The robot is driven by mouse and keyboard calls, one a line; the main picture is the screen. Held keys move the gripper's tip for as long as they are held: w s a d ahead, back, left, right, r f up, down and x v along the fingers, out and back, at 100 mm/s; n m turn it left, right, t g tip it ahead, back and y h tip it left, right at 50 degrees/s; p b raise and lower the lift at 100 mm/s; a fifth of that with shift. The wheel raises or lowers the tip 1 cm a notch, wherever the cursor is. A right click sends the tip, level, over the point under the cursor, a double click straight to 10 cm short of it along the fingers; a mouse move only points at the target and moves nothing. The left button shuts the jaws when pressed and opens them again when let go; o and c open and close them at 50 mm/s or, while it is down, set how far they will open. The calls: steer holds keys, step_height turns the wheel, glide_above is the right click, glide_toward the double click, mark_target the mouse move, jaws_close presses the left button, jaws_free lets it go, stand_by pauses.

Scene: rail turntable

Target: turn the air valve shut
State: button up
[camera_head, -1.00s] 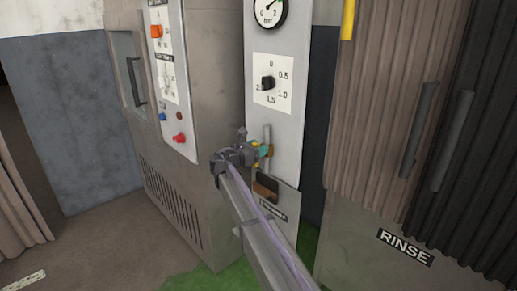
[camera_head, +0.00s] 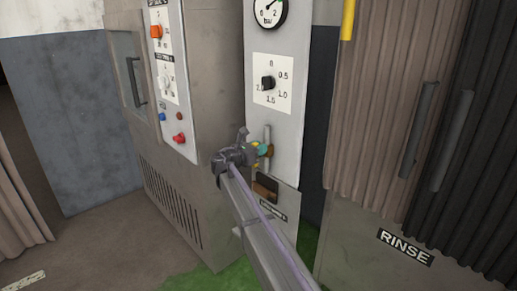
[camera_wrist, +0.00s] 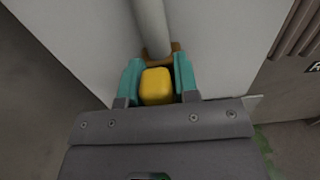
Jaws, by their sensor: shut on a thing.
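The air valve has a yellow handle (camera_wrist: 156,86) and a brass-coloured body (camera_wrist: 176,47) on a vertical grey pipe (camera_wrist: 150,22). In the head view the brass body (camera_head: 270,150) shows low on the light panel, with bits of yellow beside my gripper (camera_head: 262,150). In the wrist view the teal fingers of my gripper (camera_wrist: 157,82) stand on either side of the yellow handle and are shut on it. My wrist and fingers hide much of the valve in the head view, so the handle's full direction cannot be told.
Above the valve are a black dial knob (camera_head: 267,83) and a round pressure gauge (camera_head: 269,11). A small dark open box (camera_head: 265,187) sits just below. A cabinet with coloured buttons (camera_head: 179,138) stands left, and a curtained cabinet marked RINSE (camera_head: 405,247) right.

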steer(key=m, duration=0.4)
steer(key=shift+s+d+f+m, duration=0.15)
steer(key=shift+s+d+m, duration=0.15)
steer(key=shift+s+d, duration=0.1)
steer(key=m, duration=0.3)
steer(key=f+m+b, duration=0.1)
steer(key=m, duration=0.2)
steer(key=s+d+m, duration=0.1)
steer(key=m, duration=0.2)
steer(key=shift+f+b, duration=0.25)
steer(key=shift+b, duration=0.15)
steer(key=m, duration=0.4)
steer(key=shift+f+b, duration=0.35)
steer(key=o, duration=0.8)
